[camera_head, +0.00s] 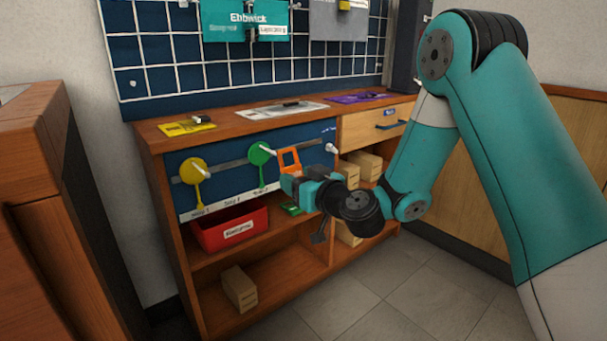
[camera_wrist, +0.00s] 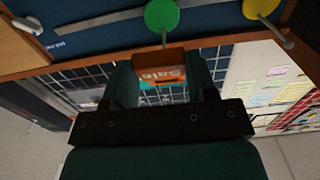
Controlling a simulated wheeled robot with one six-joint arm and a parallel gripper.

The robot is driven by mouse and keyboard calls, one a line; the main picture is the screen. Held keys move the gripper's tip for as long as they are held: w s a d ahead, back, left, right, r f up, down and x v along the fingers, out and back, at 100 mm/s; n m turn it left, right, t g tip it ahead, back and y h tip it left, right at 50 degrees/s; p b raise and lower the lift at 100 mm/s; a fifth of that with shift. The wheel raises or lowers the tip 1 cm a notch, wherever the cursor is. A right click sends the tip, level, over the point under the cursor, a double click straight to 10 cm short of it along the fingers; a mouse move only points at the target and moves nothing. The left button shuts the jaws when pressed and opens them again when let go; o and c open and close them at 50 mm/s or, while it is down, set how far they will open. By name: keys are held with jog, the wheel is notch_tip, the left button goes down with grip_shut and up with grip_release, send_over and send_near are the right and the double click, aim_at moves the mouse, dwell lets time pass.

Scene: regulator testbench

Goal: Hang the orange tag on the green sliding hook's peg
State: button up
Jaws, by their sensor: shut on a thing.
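The orange tag (camera_head: 281,160) is a small plate with a window-like opening. It stands upright above my gripper (camera_head: 289,181), and its lettered face (camera_wrist: 160,74) shows between the two fingers (camera_wrist: 161,84) in the wrist view. My gripper is shut on it. The green sliding hook (camera_head: 258,155) is a round disc on the rail, just left of the tag in the head view. In the wrist view the green disc (camera_wrist: 161,15) is straight above the tag, its stem pointing at it. The green peg's tip is close to the tag; I cannot tell if they touch.
A yellow hook (camera_head: 193,171) sits left on the same rail (camera_head: 229,164), and a white peg (camera_head: 331,148) sticks out at the right. A red bin (camera_head: 230,232) is on the shelf below. Cards lie on the bench top (camera_head: 235,119). Floor in front is clear.

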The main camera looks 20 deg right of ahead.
jog(key=shift+f+p+x, duration=0.2)
jog(key=shift+p+x, duration=1)
jog(key=shift+x, duration=0.05)
jog(key=shift+f+p+x, duration=0.2)
jog(key=shift+p+x, duration=1)
jog(key=shift+x, duration=0.1)
jog(key=o, duration=1)
jog(key=shift+s, duration=0.1)
